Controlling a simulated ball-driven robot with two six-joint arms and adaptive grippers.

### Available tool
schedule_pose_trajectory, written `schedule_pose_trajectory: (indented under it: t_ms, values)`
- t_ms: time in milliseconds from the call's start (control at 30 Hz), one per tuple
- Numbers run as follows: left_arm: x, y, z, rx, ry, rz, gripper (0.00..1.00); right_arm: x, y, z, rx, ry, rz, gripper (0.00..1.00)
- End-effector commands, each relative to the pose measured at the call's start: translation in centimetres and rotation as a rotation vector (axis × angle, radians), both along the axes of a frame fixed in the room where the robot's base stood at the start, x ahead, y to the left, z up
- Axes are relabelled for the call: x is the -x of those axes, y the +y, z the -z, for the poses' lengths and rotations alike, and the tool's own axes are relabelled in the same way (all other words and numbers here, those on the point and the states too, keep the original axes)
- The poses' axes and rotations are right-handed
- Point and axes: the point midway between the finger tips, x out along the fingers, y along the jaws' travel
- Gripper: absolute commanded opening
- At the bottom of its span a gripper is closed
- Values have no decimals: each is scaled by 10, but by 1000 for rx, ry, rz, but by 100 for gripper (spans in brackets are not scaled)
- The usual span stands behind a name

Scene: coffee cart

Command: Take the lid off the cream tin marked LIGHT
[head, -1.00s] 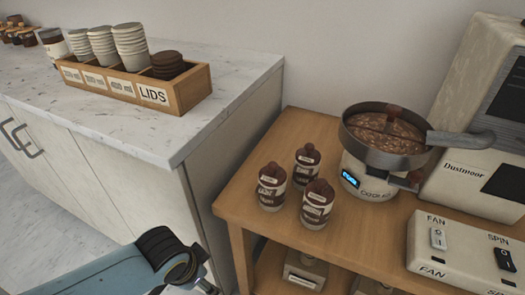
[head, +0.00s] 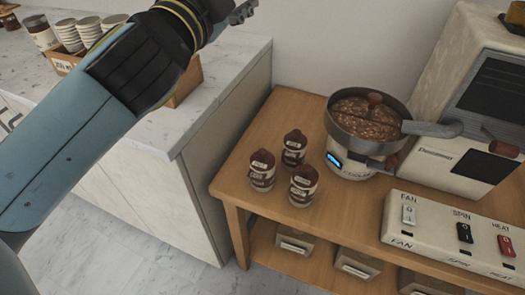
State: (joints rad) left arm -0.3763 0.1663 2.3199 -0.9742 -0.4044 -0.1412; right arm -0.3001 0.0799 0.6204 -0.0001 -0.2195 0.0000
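Three small cream tins with brown knobbed lids stand upright in a cluster on the wooden table: a left tin (head: 262,172), a back tin (head: 293,149) and a front right tin (head: 303,186). All three lids are on. Their labels are too small to read, so I cannot tell which is marked LIGHT. My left arm crosses the upper left of the head view. Only part of my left gripper (head: 242,11) shows at the top edge, high above and away from the tins, and its finger state is unclear. My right gripper is not in view.
A pan of brown beans (head: 367,112) sits on a scale (head: 349,165) right of the tins. A switch panel (head: 455,238) and a cream machine (head: 470,120) stand further right. Boxes (head: 295,242) fill the lower shelf.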

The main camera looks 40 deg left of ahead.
Motion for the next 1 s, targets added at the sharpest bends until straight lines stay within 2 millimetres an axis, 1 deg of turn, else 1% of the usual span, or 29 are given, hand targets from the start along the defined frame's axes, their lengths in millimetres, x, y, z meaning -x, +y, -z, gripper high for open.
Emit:
schedule_pose_trajectory:
  t_ms: [33,67,100,133,167,200,267,300,333,367,400,433,467,500,567,600,700,800,900,1000]
  values:
    - [-9,-22,-21,-168,-74,77,76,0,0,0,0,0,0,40]
    - [-13,-39,-32,-291,-116,133,76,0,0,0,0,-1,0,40]
    - [-17,-65,-40,-458,-161,214,76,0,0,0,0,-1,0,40]
    - [-19,-85,-41,-588,-187,277,76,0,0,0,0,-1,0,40]
    - [-20,-105,-38,-715,-203,343,76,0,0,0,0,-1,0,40]
    - [-21,-129,-28,-884,-214,433,76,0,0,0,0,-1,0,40]
    - [-22,-159,1,-1133,-200,577,76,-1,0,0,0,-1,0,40]
    - [-21,-172,26,-1293,-170,676,76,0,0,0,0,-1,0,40]
    - [-21,-177,48,-1407,-137,753,76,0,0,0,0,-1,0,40]
    - [-19,-179,70,-1513,-96,831,76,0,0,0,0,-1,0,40]
    - [-17,-175,99,-1644,-27,933,76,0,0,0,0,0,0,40]
    - [-14,-169,120,-1729,32,1010,76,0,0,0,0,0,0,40]
    - [-11,-160,139,-1806,97,1082,76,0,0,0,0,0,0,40]
    - [-6,-146,162,-1888,188,1173,76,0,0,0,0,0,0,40]
    - [3,-121,188,-1980,326,1298,76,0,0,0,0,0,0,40]
    - [9,-105,199,-2020,413,1367,76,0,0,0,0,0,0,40]
    - [23,-73,217,-2071,594,1498,76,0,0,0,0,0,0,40]
    - [32,-55,226,-2081,702,1570,76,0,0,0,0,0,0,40]
    - [33,-51,239,-2079,738,1596,76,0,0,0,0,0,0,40]
    - [30,-53,257,-2079,740,1599,76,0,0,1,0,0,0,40]
